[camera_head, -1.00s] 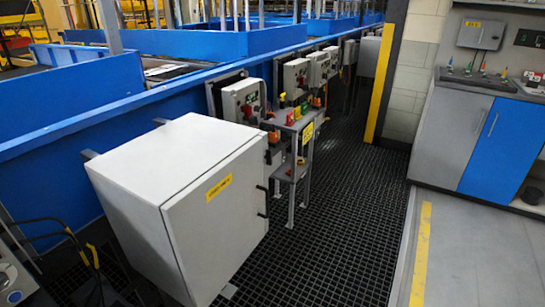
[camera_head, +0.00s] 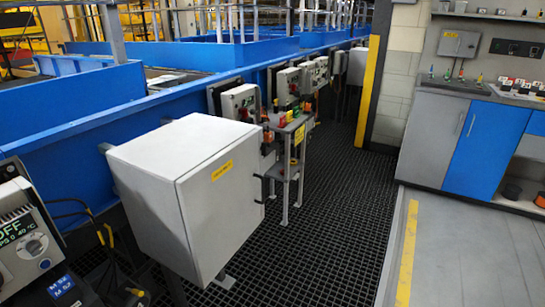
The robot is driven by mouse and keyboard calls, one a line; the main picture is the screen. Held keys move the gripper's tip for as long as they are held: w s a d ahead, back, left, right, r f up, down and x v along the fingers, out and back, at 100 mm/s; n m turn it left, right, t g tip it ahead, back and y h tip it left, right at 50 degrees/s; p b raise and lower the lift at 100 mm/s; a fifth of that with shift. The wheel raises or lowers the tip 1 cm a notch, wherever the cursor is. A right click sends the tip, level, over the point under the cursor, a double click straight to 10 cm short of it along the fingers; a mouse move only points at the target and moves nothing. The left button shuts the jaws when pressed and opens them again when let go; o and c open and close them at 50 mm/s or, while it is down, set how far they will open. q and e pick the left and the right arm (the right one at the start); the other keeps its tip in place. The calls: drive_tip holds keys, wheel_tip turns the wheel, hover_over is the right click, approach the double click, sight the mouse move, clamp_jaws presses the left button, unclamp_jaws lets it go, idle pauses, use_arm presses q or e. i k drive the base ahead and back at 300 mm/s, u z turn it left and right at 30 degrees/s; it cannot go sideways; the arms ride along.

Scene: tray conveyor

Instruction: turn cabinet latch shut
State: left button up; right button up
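A light grey cabinet (camera_head: 190,195) stands on legs in the left half of the head view, beside the blue conveyor side. Its door, with a yellow label, faces right and looks closed. A small dark latch handle (camera_head: 260,187) sticks out near the door's right edge. The handle is small here, and I cannot tell whether it is turned shut. Neither of my grippers shows in the view.
A blue conveyor wall (camera_head: 60,118) runs behind the cabinet. A grey stand (camera_head: 290,165) with coloured items is just beyond it. A control box with a dial (camera_head: 28,245) is at the lower left. The dark grating floor (camera_head: 325,215) is clear to the cabinet's right.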

sight(263, 148)
drive_tip(key=z, duration=1.05)
drive_tip(key=i, duration=1)
drive_tip(key=u, duration=1.95)
